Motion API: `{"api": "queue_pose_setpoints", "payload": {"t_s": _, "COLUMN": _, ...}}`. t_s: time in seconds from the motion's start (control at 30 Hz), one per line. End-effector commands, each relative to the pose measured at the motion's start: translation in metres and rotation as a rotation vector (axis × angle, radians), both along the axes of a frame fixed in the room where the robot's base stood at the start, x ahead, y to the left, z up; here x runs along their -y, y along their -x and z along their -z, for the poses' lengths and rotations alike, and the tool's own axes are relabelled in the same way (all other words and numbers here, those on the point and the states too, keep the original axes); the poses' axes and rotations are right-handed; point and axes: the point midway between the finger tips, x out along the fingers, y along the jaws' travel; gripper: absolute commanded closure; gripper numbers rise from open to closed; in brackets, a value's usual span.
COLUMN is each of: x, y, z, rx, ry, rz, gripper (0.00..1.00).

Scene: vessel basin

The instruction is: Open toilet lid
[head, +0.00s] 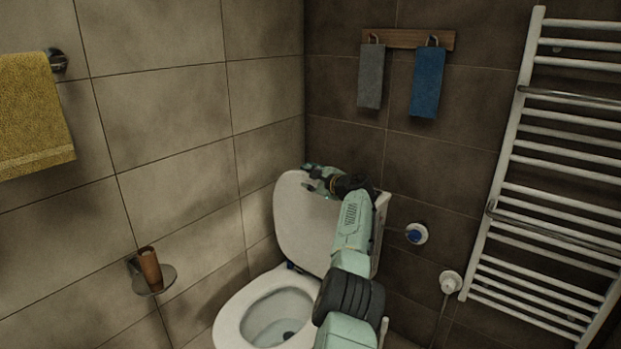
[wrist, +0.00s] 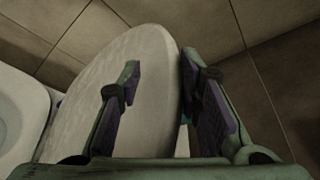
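The toilet lid (head: 297,228) stands raised, close to upright, behind the open toilet bowl (head: 235,312). My gripper (head: 318,180) is at the lid's upper right edge. In the wrist view, the pale lid (wrist: 152,70) fills the middle, with part of the bowl (wrist: 30,105) at the left. My gripper (wrist: 160,90) has its fingers wide apart there. One finger is in front of the lid's face and the other is just past its edge. I cannot tell whether either finger touches the lid. My arm hides part of the toilet's right side.
A tiled wall stands left of the toilet, with a brown cup (head: 150,268) on a small wall holder (head: 160,284). Grey (head: 371,76) and blue (head: 427,82) towels hang behind. A white towel radiator (head: 508,165) is at the right.

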Motion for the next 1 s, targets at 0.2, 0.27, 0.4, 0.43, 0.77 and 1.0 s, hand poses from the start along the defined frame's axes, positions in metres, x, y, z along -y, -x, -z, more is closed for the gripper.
{"api": "queue_pose_setpoints", "payload": {"t_s": 0.2, "x": -0.001, "y": 0.000, "z": 0.002, "rx": -0.004, "ry": -0.001, "rz": -0.001, "gripper": 0.63}}
{"api": "queue_pose_setpoints", "payload": {"t_s": 0.27, "x": -0.001, "y": 0.000, "z": 0.001, "rx": -0.003, "ry": -0.002, "rz": -0.001, "gripper": 0.63}}
{"api": "queue_pose_setpoints", "payload": {"t_s": 0.4, "x": 0.000, "y": 0.000, "z": -0.001, "rx": 0.000, "ry": -0.002, "rz": 0.000, "gripper": 0.63}}
{"api": "queue_pose_setpoints", "payload": {"t_s": 0.43, "x": 0.001, "y": 0.001, "z": -0.001, "rx": 0.001, "ry": -0.003, "rz": 0.000, "gripper": 0.63}}
{"api": "queue_pose_setpoints", "payload": {"t_s": 0.77, "x": 0.013, "y": 0.014, "z": -0.006, "rx": 0.004, "ry": -0.003, "rz": 0.001, "gripper": 0.63}}
{"api": "queue_pose_setpoints", "payload": {"t_s": 1.0, "x": 0.025, "y": 0.036, "z": -0.012, "rx": 0.003, "ry": -0.002, "rz": 0.001, "gripper": 0.63}}
